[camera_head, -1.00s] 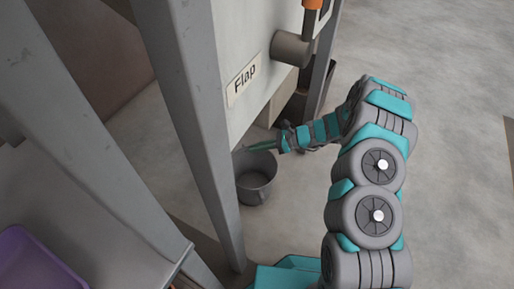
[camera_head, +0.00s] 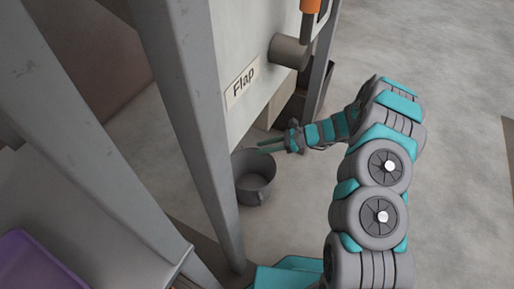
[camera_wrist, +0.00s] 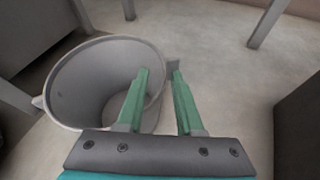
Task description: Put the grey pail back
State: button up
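The grey pail (camera_head: 254,184) stands upright on the floor beside the machine's leg, empty as far as I can see. In the wrist view the pail (camera_wrist: 88,82) fills the left side, with its round opening facing me and lugs on its rim. My gripper (camera_head: 262,146) is at the pail's back right edge in the head view. In the wrist view my gripper (camera_wrist: 161,76) is open, its green fingers apart with nothing held. The left finger overlaps the pail's opening and the right finger is just outside the rim. I cannot tell whether either touches it.
The machine panel with a "Flap" label (camera_head: 241,83) and a grey spout (camera_head: 289,51) rises behind the pail. A metal leg (camera_head: 192,120) stands close on the left. A purple bin (camera_head: 35,262) is at lower left.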

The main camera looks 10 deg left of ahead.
jog(key=s+v, duration=0.1)
jog(key=v, duration=0.8)
jog(key=s+a+r+n+g+h, duration=0.25)
jog(key=s+r+n+h, duration=0.25)
jog(key=s+r+n, duration=0.95)
jog(key=s+d+r+n+t+h, duration=0.1)
jog(key=s+d+r+n+h, duration=0.1)
jog(key=s+d+r+h, duration=0.2)
jog(key=s+d+r+n+t+h, duration=0.1)
jog(key=s+d+r+h, duration=0.3)
jog(key=s, duration=1.5)
jog(key=d+r+p, duration=0.1)
jog(key=d+r, duration=0.2)
jog(key=d, duration=0.4)
jog(key=shift+d+n, duration=0.3)
jog(key=shift+n, duration=0.05)
jog(key=shift+s+r, duration=0.1)
notch_tip(320, 180, up, 10)
jog(key=p, duration=0.9)
jog(key=shift+f+p, duration=0.25)
jog(key=shift+p, duration=0.1)
